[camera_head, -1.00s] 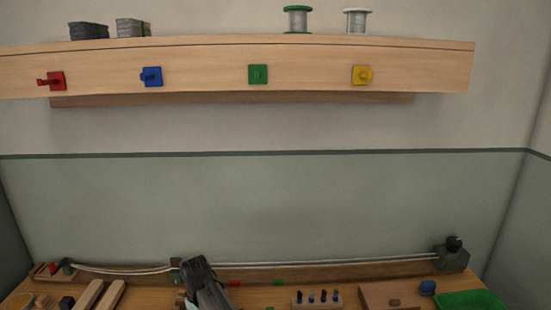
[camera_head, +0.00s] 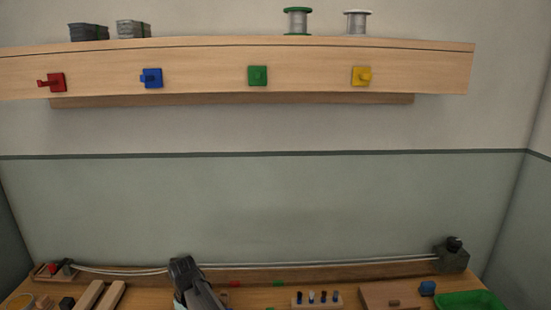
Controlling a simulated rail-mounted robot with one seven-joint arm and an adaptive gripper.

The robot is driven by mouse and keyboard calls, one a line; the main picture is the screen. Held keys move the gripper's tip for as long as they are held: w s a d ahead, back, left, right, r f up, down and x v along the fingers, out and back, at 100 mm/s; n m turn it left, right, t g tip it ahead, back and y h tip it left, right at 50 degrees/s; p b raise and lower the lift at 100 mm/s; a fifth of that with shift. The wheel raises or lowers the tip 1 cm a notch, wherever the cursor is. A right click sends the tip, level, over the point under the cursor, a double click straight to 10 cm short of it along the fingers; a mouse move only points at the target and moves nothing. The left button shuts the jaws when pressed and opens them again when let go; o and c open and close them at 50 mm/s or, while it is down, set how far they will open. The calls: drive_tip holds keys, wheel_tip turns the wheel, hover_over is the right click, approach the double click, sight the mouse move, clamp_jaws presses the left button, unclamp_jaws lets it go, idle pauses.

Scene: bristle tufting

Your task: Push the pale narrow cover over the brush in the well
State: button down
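Two pale narrow wooden bars, a left one (camera_head: 88,295) and a right one (camera_head: 110,297), lie side by side at the bottom left of the bench. I cannot tell whether either is the cover. I cannot make out the brush or the well; the near part of the bench is cut off by the lower edge. The dark end of my arm with my gripper (camera_head: 187,277) is at the bench's back rail, right of the bars. Its fingers cannot be made out, so neither its opening nor anything held shows.
A small rack (camera_head: 316,299) with several dark pegs stands right of my arm. Pale strands (camera_head: 330,264) run along the back.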

drive_tip(key=shift+f, duration=0.4)
idle(0.4)
drive_tip(key=shift+d, duration=0.15)
drive_tip(key=shift+w+d, duration=0.15)
drive_tip(key=shift+d, duration=3.15)
drive_tip(key=shift+r, duration=0.1)
drive_tip(key=shift+a+r+p, duration=0.25)
drive_tip(key=shift+r+p, duration=0.7)
drive_tip(key=shift+r, duration=0.55)
drive_tip(key=shift+a+r+p, duration=0.2)
drive_tip(key=shift+r+p, duration=0.75)
drive_tip(key=shift+r, duration=0.5)
